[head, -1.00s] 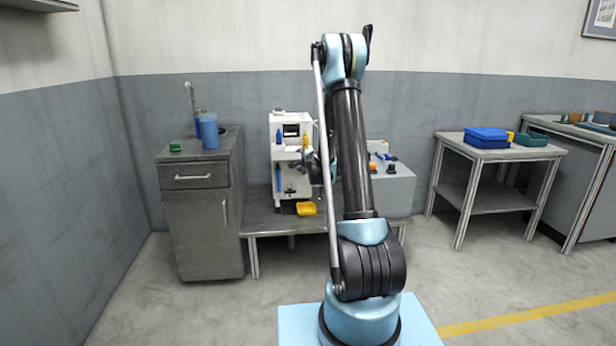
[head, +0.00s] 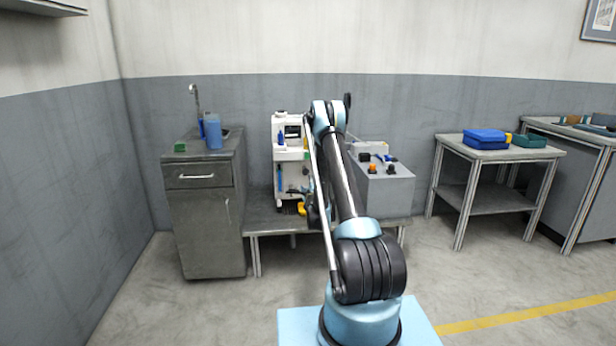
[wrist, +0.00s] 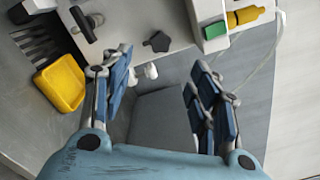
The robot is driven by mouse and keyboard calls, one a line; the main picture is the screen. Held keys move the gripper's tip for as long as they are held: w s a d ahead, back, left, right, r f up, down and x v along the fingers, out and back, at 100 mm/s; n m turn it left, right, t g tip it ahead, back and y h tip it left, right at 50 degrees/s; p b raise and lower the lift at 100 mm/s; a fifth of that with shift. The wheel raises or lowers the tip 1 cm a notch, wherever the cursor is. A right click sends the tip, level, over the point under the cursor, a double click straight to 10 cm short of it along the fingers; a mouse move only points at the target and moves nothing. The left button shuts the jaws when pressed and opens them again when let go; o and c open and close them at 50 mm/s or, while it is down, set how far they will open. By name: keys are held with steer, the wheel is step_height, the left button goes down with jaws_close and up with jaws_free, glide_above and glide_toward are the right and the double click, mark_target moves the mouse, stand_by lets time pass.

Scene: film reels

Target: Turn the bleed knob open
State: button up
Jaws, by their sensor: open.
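A black lobed knob (wrist: 157,41), which looks like the bleed knob, sits on the white machine (wrist: 140,12) at the top middle of the wrist view. A black T-shaped handle (wrist: 84,24) is to its left. My gripper (wrist: 162,65) is open and empty, its blue-padded fingers spread wide. The knob lies just beyond the fingertips, between their lines, and I see no contact. In the head view the white machine (head: 281,156) stands on a low bench, and my arm hides its right side. I cannot make out the lobed knob there.
A yellow tray (wrist: 62,82) is close to the left finger. A holder with yellow and green bottles (wrist: 246,16) and a thin hose are at upper right. In the head view, a grey box (head: 388,190) with orange and black knobs stands right of my arm.

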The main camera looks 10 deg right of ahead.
mark_target(305, 172)
steer(key=w, duration=1.7)
steer(key=shift+w, duration=0.1)
